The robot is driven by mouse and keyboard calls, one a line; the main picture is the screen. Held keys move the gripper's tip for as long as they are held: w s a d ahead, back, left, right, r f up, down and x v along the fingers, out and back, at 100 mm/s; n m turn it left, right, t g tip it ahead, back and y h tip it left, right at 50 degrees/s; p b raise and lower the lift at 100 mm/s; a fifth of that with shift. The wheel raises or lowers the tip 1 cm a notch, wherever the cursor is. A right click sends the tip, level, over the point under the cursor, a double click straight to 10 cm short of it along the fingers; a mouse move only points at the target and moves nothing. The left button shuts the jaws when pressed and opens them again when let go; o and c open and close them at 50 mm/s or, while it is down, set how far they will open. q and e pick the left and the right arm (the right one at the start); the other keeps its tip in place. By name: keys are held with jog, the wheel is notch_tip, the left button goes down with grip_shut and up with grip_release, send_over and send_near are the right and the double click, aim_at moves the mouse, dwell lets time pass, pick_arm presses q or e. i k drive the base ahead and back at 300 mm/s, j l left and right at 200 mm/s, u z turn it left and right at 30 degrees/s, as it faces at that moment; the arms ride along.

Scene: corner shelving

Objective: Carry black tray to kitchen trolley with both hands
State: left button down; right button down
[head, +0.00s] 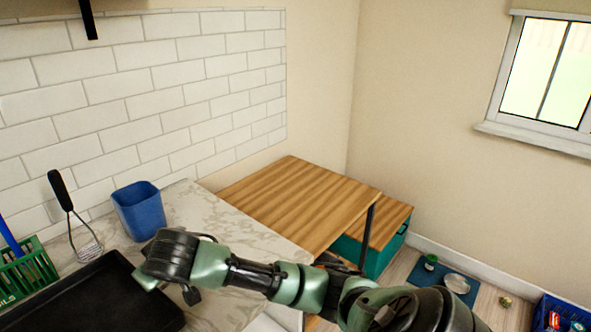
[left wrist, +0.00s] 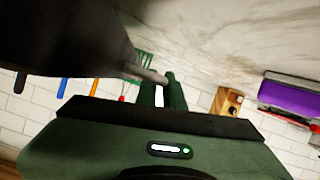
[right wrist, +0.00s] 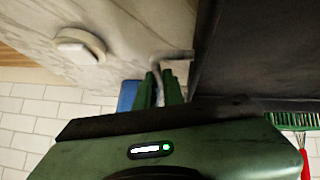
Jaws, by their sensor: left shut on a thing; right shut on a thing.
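The black tray (head: 90,300) lies level over the marble counter at the lower left of the head view. I cannot tell whether it touches the counter. My right gripper is shut on the tray's right-hand rim; in the right wrist view its green fingers (right wrist: 165,88) close at the edge of the dark tray (right wrist: 262,60). My left gripper (left wrist: 165,92) shows only in the left wrist view, shut on the edge of the tray (left wrist: 65,45). A wood-topped unit (head: 300,200), possibly the kitchen trolley, stands past the counter's far end.
A blue cup (head: 140,212), a masher (head: 75,215) and a green basket (head: 25,275) stand behind the tray along the tiled wall. The marble counter (head: 215,225) is bare to the right. A lower wood-topped teal box (head: 375,250) and a blue crate (head: 560,315) are on the floor.

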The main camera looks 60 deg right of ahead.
aim_at(305, 195)
jog(key=k+l, duration=0.1)
jog(key=l, duration=0.95)
jog(key=k+l, duration=0.15)
jog(key=l, duration=1)
jog(key=i+l+z, duration=0.1)
jog(key=l, duration=1.1)
jog(key=i+l, duration=0.2)
jog(key=l, duration=0.2)
jog(key=i+l, duration=0.2)
jog(key=l, duration=0.15)
jog(key=z, duration=0.05)
